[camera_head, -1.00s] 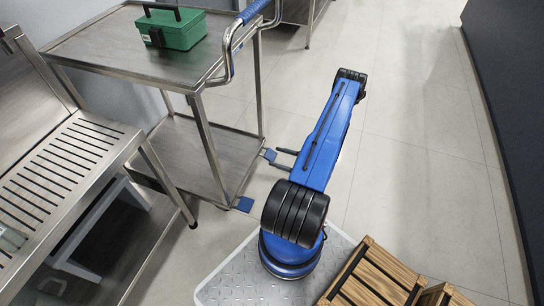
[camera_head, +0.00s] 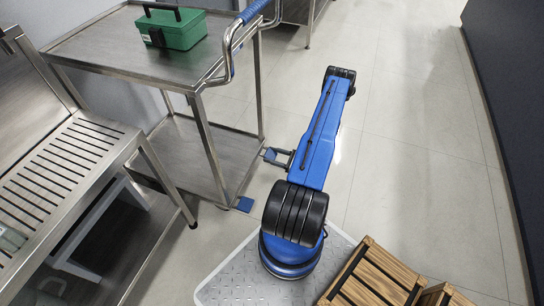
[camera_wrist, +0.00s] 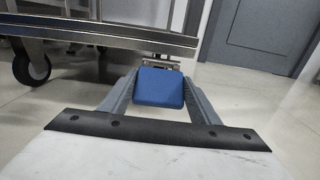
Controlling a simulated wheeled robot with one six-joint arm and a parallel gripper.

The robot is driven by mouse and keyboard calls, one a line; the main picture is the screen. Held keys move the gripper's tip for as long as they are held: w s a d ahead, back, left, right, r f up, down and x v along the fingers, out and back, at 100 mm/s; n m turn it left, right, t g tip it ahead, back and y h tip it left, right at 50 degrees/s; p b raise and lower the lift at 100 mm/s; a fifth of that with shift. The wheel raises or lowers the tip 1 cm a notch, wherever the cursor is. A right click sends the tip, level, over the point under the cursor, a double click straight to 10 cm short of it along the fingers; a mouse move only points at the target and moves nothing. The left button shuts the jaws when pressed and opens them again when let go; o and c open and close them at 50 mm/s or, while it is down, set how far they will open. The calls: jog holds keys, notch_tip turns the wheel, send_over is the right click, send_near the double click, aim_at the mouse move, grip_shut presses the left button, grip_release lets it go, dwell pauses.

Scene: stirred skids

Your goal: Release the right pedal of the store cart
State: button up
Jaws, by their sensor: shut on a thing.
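The store cart (camera_head: 213,145) is a steel trolley with a blue-gripped handle at its right side. Two blue pedals stick out at the foot of that side. The far one, the right pedal as seen facing the handle (camera_head: 269,155), is between the fingers of my gripper (camera_head: 271,156). In the wrist view this blue pedal (camera_wrist: 160,87) fills the space between the two grey fingers of my gripper (camera_wrist: 160,80), which is shut on it. The near pedal (camera_head: 245,204) is free. The pedal's hinge is mostly hidden behind it.
A green case (camera_head: 171,29) sits on the cart's top shelf. A slatted steel table (camera_head: 75,150) stands at the left. Wooden crates (camera_head: 372,275) lie at the lower right. The floor to the right of my arm is clear. A dark caster (camera_wrist: 32,65) shows in the wrist view.

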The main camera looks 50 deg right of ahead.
aim_at(267, 152)
jog(key=shift+s+r+g+h, duration=0.1)
jog(key=shift+r+g+h, duration=0.3)
jog(key=shift+r+g, duration=0.7)
jog(key=shift+r+g+h, duration=0.35)
jog(key=shift+g+h, duration=0.05)
jog(key=shift+g, duration=0.4)
jog(key=shift+r+g+h, duration=0.35)
jog(key=shift+g+h, duration=0.05)
jog(key=shift+g, duration=0.4)
jog(key=o, duration=1.5)
jog(key=v, duration=1.7)
jog(key=shift+d+r, duration=0.15)
jog(key=shift+r, duration=0.1)
